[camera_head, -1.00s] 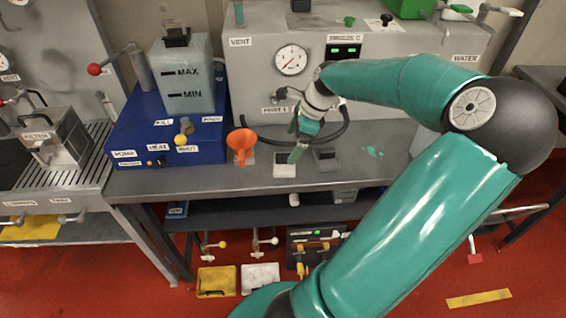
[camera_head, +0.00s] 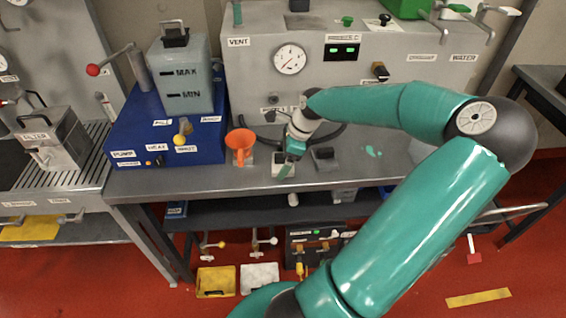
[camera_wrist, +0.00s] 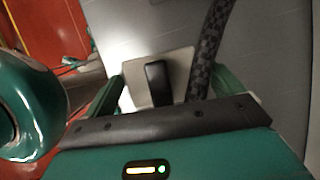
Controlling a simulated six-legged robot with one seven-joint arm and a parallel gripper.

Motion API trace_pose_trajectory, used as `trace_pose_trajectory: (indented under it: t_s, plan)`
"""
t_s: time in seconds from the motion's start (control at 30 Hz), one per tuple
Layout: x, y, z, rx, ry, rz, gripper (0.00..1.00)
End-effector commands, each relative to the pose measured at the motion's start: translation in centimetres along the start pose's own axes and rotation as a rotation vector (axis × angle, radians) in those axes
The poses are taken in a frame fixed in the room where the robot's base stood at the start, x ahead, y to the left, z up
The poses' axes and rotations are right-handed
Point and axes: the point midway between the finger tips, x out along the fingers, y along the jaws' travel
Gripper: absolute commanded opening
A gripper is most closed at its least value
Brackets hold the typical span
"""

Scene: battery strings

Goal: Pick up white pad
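A white square pad (camera_head: 279,173) with a black grip lies on the grey bench, partly hidden behind my gripper (camera_head: 285,165). In the wrist view the pad (camera_wrist: 180,62) sits ahead, and its black grip (camera_wrist: 157,82) stands between the two green fingers of my gripper (camera_wrist: 168,92). The fingers are spread to either side with a gap around the grip; no contact shows. My gripper is open and empty, pointing down at the pad.
A dark pad (camera_head: 325,160) sits just right of the white pad. An orange funnel (camera_head: 240,145) stands to the left, beside a blue pump unit (camera_head: 165,135). A black hose (camera_wrist: 208,50) runs close to the right finger. A grey machine (camera_head: 390,75) stands behind.

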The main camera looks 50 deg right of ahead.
Motion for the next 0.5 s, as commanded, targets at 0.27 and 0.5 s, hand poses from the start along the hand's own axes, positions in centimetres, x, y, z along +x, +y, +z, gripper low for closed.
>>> trace_pose_trajectory:
  t_s: [0.27, 0.5]
  plan:
    - [-0.04, -0.01, -0.01, 0.000, 0.000, 0.000, 0.58]
    - [-0.29, -0.02, 0.06, 0.001, 0.001, -0.001, 0.58]
